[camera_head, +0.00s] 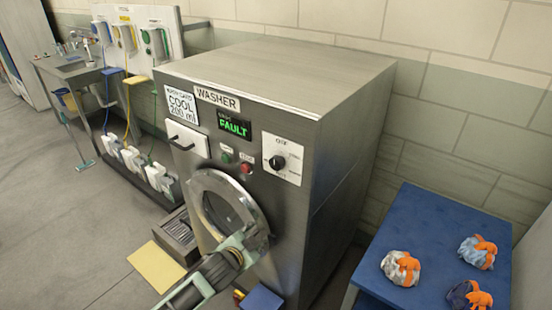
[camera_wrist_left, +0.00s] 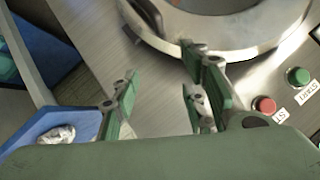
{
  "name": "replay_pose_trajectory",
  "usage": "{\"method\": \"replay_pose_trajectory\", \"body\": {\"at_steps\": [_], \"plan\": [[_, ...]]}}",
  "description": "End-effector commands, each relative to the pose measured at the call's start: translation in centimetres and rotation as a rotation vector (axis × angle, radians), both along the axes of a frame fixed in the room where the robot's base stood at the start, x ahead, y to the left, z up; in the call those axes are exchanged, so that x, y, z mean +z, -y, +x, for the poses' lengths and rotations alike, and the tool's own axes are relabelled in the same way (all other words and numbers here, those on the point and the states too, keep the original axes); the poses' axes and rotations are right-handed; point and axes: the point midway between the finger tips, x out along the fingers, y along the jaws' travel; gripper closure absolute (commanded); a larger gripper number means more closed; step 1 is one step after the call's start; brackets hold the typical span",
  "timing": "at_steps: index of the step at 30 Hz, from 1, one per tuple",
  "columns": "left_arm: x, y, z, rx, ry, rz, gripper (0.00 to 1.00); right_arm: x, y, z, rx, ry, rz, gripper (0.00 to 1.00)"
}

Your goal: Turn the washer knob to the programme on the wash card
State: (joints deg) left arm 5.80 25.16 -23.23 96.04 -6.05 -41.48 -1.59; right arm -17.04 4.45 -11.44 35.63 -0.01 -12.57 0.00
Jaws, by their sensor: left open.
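The steel washer (camera_head: 340,150) stands in the middle of the head view. Its black knob (camera_head: 277,162) sits on a white dial plate (camera_head: 293,172) at the upper right of the front. "OFF" shows at the top of the plate; the other labels and the knob's pointer are too small to read surely. The wash card (camera_head: 181,105) at the upper left reads "COOL 200 ml". My left gripper (camera_head: 252,238) is in front of the round door, below the knob and apart from it. It is open and empty in the left wrist view (camera_wrist_left: 160,95). My right gripper is out of view.
The display (camera_head: 234,127) shows "FAULT". A green button (camera_head: 226,158) and red button (camera_head: 246,168) sit left of the knob. A blue table (camera_head: 440,220) with several orange-and-cloth bundles stands at the right. A yellow mat (camera_head: 155,267) lies on the floor.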

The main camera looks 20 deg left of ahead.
Motion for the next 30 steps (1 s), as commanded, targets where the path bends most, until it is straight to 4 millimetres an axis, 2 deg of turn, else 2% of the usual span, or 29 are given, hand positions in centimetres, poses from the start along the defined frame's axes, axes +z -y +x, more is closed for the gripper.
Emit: {"method": "replay_pose_trajectory", "body": {"at_steps": [1, 3, 6, 9, 12, 14, 30], "plan": [[6.1, 0.9, 1.1, -0.031, 0.070, 0.023, 0.59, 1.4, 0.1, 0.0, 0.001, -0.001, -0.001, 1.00], [12.1, 1.9, 1.8, -0.063, 0.147, 0.052, 0.59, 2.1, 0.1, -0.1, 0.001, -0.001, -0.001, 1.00], [18.6, 3.3, 1.7, -0.098, 0.230, 0.081, 0.59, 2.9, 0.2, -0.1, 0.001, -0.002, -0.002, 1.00], [22.5, 4.1, 1.3, -0.119, 0.283, 0.098, 0.59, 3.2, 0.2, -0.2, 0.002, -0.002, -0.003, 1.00], [24.1, 4.5, 1.1, -0.128, 0.305, 0.107, 0.59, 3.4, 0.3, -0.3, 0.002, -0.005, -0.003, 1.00], [24.4, 4.5, 1.3, -0.128, 0.309, 0.108, 0.59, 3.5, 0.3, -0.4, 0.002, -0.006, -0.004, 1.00], [22.6, 5.0, 7.6, -0.128, 0.309, 0.105, 0.59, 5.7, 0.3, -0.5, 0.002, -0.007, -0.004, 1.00]]}}
